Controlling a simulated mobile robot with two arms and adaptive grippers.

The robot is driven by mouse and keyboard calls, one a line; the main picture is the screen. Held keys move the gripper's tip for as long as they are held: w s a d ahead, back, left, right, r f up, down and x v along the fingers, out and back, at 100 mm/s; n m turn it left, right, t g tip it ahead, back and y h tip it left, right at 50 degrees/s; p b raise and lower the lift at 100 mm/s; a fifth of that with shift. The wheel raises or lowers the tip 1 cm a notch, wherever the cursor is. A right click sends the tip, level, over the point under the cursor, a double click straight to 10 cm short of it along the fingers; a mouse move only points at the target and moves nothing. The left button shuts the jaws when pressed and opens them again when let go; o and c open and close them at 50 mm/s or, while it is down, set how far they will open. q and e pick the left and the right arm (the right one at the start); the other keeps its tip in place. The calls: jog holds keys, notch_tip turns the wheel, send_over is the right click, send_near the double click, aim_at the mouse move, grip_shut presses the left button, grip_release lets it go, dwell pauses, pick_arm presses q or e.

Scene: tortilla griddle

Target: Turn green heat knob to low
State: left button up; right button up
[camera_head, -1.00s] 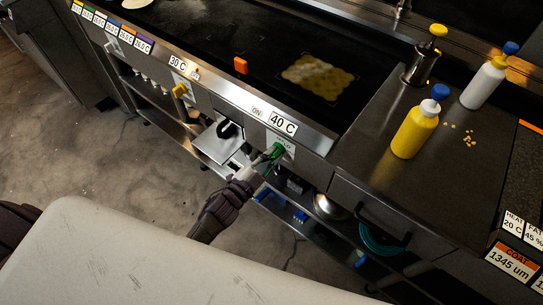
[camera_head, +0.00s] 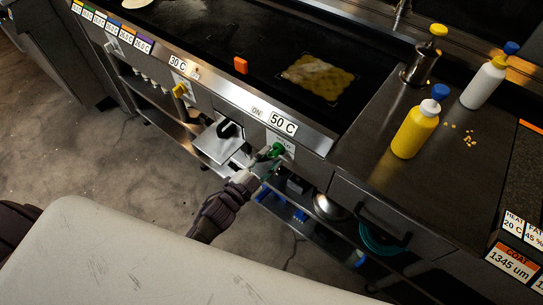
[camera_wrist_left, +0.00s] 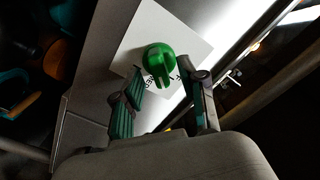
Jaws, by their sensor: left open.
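The green heat knob (camera_head: 277,150) is on the front panel of the griddle, below a display (camera_head: 283,123) that reads 50 C with an ON label beside it. In the left wrist view the green knob (camera_wrist_left: 158,62) sits on a white label plate (camera_wrist_left: 185,40), whose lettering is partly hidden. My left gripper (camera_head: 266,158) is at the knob. In the wrist view its open fingers (camera_wrist_left: 165,84) stand on either side of the knob's lower part; I cannot tell whether they touch it. My right gripper is not in view.
A yellow knob (camera_head: 181,90) is farther left on the griddle front, near a 30 C display (camera_head: 178,62). An orange block (camera_head: 240,65) and a yellow patch (camera_head: 319,77) are on the griddle top. A yellow bottle (camera_head: 415,130) stands on the right counter. Shelves lie below.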

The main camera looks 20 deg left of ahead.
pick_arm(q)
jog(key=v, duration=1.1)
jog(key=s+a+f+n+g+y, duration=0.1)
jog(key=s+f+n+g+y, duration=0.2)
jog(key=f, duration=0.6)
jog(key=s+a+f+n+g, duration=0.15)
jog(key=s+f, duration=0.25)
jog(key=f, duration=0.6)
jog(key=s+a+f+n+g+y, duration=0.15)
jog(key=s+f+g, duration=0.25)
jog(key=f, duration=0.5)
jog(key=s+f+n+g+y, duration=0.1)
jog(key=s+f+g, duration=0.2)
jog(key=s+f, duration=0.3)
jog(key=s+f+n+g, duration=0.2)
jog(key=s+f+g, duration=0.2)
jog(key=s, duration=1)
jog(key=shift+a+f+n+y, duration=0.15)
jog(key=shift+f+n+y, duration=0.2)
jog(key=shift+f, duration=0.6)
jog(key=shift+g, duration=0.25)
